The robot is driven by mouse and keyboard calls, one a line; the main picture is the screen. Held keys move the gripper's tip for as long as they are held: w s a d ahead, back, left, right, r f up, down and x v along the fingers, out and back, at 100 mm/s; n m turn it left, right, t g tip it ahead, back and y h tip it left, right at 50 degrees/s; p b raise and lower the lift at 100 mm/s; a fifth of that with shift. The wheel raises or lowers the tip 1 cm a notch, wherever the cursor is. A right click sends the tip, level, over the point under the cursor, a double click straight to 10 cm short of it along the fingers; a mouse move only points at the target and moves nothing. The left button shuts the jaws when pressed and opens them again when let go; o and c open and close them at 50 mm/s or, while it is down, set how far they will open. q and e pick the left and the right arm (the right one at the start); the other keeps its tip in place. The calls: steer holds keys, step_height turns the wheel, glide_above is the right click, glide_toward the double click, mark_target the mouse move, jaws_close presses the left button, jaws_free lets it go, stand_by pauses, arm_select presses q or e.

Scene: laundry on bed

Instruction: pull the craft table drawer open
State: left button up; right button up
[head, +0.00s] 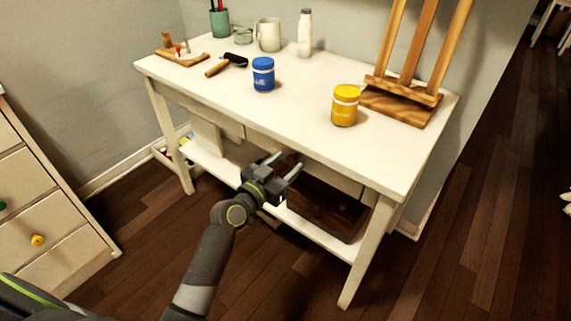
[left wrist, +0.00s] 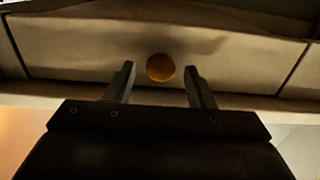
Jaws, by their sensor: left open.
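The white craft table (head: 300,122) stands against the wall. Its drawer front (left wrist: 90,48) fills the upper part of the left wrist view, with a thin dark gap at each side. A round yellow-orange knob (left wrist: 160,67) is at its middle. My left gripper (head: 284,164) is open in front of the table's front edge. In the left wrist view its fingertips (left wrist: 160,70) lie to either side of the knob, with space between each finger and it. Whether the fingers reach past the knob in depth is unclear. In the head view my arm hides the knob. My right gripper is out of view.
A blue jar (head: 263,74), a yellow jar (head: 345,105) and a wooden easel (head: 405,95) stand on the tabletop. A brown wooden box (head: 325,208) sits on the lower shelf. A dresser (head: 45,215) stands at the left. The wooden floor before the table is clear.

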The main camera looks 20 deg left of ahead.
arm_select(q)
jaws_close()
stand_by(0.4)
